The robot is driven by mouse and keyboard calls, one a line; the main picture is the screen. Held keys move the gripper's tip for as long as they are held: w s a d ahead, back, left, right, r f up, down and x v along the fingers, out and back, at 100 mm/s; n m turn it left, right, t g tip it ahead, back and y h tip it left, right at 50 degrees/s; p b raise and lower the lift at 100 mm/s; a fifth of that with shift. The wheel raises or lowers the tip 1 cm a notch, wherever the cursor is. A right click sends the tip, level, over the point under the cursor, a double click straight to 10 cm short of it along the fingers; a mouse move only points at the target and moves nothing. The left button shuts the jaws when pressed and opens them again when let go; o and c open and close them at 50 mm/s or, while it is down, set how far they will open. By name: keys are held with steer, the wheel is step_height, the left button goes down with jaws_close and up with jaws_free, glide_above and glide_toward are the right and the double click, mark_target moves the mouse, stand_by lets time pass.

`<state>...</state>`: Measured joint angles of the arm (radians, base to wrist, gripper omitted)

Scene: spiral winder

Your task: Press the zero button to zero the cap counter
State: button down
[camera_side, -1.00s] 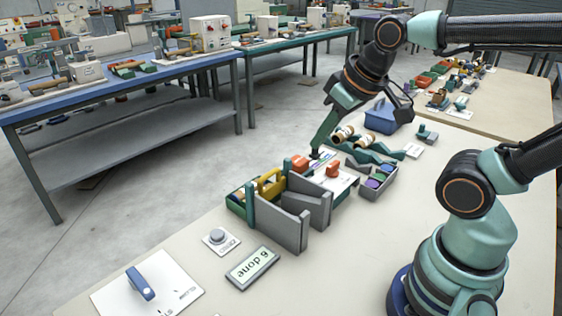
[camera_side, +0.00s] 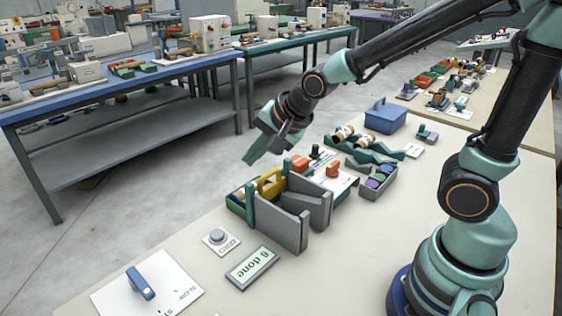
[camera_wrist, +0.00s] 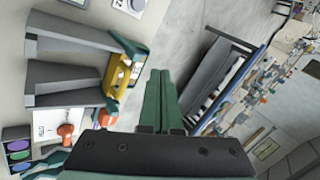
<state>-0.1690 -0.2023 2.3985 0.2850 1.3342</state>
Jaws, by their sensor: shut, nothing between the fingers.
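The zero button (camera_side: 217,236) is a round grey knob on a small white plate near the front left of the bench. It also shows at the top edge of the wrist view (camera_wrist: 136,5). The cap counter (camera_side: 252,268) is a grey-framed display beside it, reading "6 done". My gripper (camera_side: 249,161) is shut and empty, with its green fingers held in the air beyond the bench's far left edge. It is well apart from the button. In the wrist view the green fingers (camera_wrist: 159,80) lie together and point up the picture.
Grey upright plates (camera_side: 285,222) and a yellow-handled part (camera_side: 271,184) stand between my gripper and the bench front. A blue lever (camera_side: 141,283) sits on a white panel at front left. A blue box (camera_side: 386,117) stands at the back.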

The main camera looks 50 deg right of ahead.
mark_target(222, 234)
steer(key=w+a+f+m+t+y, duration=0.1)
steer(key=w+a+f+m, duration=0.3)
steer(key=a+f+m, duration=0.3)
steer(key=shift+w+f+m, duration=0.25)
steer(key=shift+w+m, duration=0.1)
steer(key=shift+m, duration=1.65)
steer(key=shift+a, duration=0.1)
steer(key=shift+f, duration=4.4)
steer(key=shift+f, duration=0.15)
steer(key=shift+f, duration=0.3)
